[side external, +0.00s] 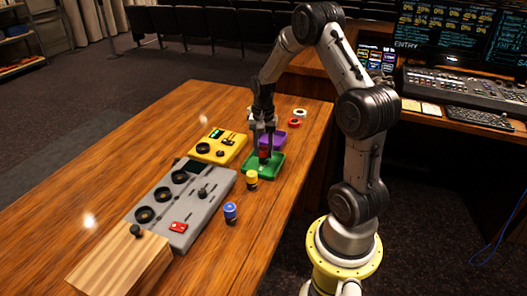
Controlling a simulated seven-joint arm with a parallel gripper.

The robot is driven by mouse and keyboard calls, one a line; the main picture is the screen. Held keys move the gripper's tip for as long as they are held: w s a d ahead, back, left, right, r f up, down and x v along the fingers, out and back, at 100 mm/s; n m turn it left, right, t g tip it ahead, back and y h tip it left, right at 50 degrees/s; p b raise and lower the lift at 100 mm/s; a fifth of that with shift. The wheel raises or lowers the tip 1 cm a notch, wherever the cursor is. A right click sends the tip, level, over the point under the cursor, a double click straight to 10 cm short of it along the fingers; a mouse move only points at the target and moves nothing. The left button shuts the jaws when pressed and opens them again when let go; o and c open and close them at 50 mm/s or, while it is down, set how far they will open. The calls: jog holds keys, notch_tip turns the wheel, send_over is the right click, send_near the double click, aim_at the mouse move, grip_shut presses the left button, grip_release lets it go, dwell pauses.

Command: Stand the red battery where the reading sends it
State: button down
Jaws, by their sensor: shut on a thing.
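A purple tray (279,141) lies just behind the green one, partly hidden by my gripper. A yellow device (230,153) with a dark dial and a small display stands left of the trays; its reading is too small to make out.
A yellow battery (251,184) and a blue battery (230,217) stand in front of the green tray. A grey panel (208,199) with several dark dials lies to the left, beside a wooden block (120,262).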

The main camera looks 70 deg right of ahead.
jog(key=shift+f, duration=0.3)
jog(key=shift+f, duration=0.15)
jog(key=shift+c, duration=2.4)
grip_release()
